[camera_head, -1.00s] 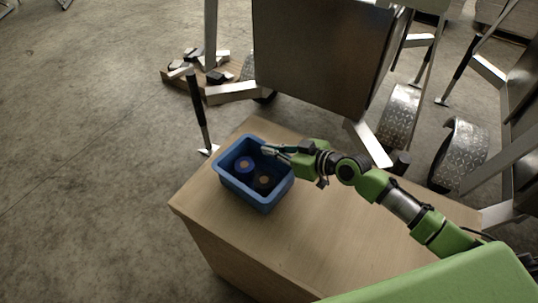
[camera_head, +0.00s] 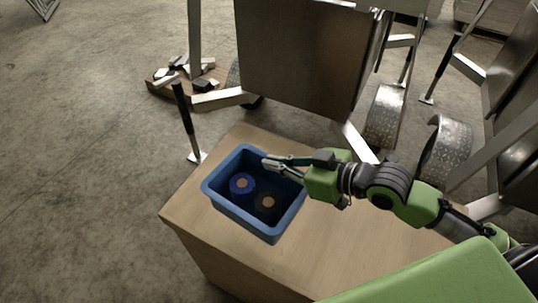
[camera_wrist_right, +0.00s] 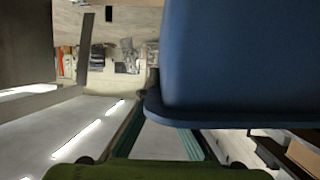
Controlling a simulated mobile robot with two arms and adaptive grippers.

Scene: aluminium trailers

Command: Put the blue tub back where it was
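The blue tub (camera_head: 262,222) is in the middle of the head view, upright and seemingly raised above the wooden table top. It holds a blue round item (camera_head: 241,184) and a dark round item (camera_head: 268,203), both with tan centres. My right gripper (camera_head: 273,164) reaches in from the right, shut on the tub's far right rim; one finger passes inside the wall. In the right wrist view the tub's wall and rim (camera_wrist_right: 235,112) fill the upper right, beside the teal fingers (camera_wrist_right: 160,130). The exact contact is partly hidden. My left gripper is out of view.
The wooden table top (camera_head: 340,235) is bare around the tub. Close behind it stand a metal trailer panel (camera_head: 300,55), a jack leg with a black grip (camera_head: 184,110) and patterned fenders (camera_head: 446,150). Metal pieces lie on a board (camera_head: 165,87) on the floor.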

